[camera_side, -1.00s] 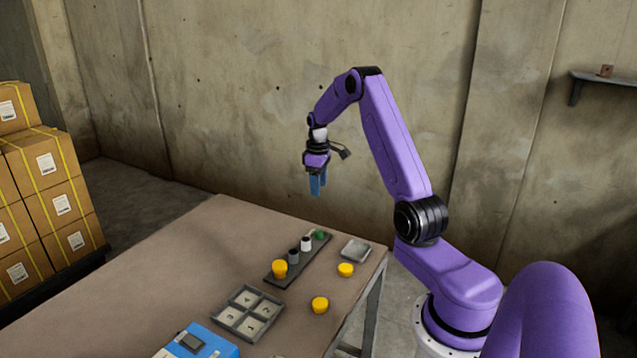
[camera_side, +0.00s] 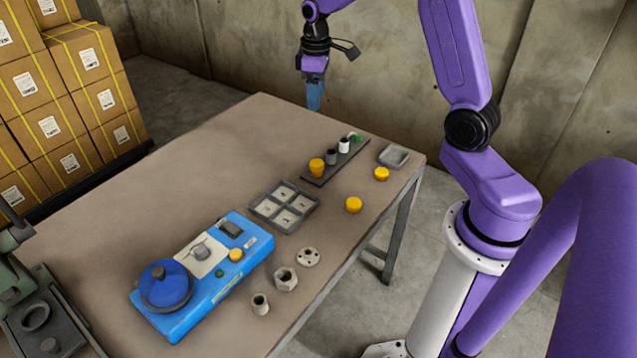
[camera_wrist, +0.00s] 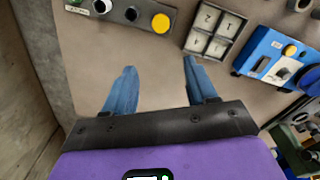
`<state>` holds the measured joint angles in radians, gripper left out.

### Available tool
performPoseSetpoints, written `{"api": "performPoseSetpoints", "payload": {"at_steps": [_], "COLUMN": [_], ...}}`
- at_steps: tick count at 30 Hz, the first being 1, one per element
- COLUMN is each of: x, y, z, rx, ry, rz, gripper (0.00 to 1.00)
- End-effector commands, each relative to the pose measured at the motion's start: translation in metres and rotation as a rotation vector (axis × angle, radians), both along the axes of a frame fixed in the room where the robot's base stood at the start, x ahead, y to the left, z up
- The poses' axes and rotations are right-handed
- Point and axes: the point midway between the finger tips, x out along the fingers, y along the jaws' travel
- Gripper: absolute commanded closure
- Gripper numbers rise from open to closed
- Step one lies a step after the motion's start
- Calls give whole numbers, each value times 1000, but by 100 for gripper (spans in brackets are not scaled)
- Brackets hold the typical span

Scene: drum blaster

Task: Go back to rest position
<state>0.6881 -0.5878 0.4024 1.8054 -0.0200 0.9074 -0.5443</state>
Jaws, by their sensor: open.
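My gripper (camera_side: 314,104) hangs above the far part of the table (camera_side: 150,165) in the side view, pointing down. It is purple and black with blue fingers. In the wrist view the two blue fingers (camera_wrist: 158,68) stand well apart with only bare tabletop between them, so it is open and empty. It is clear of everything on the table.
A dark rack (camera_side: 320,178) with small cylinders and a yellow cap, a grey tray (camera_side: 394,156), yellow caps (camera_side: 354,205), a four-compartment tray (camera_side: 268,208) and a blue machine (camera_side: 205,300) stand on the table. Boxes (camera_side: 90,60) are stacked left. The table's left half is clear.

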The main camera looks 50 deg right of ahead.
Motion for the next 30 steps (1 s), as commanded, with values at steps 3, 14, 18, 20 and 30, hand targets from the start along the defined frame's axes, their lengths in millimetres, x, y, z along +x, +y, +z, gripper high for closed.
{"api": "performPoseSetpoints", "payload": {"at_steps": [3, 14, 18, 20, 30], "x": [-22, -121, -168, -188, -289], "y": [49, 153, 175, 181, 185], "z": [11, 32, 36, 37, 34], "rx": [3, 15, 20, 22, 30], "ry": [-3, -5, -3, -2, 5], "rz": [78, 294, 378, 413, 595], "gripper": [43, 43, 43, 43, 43]}}
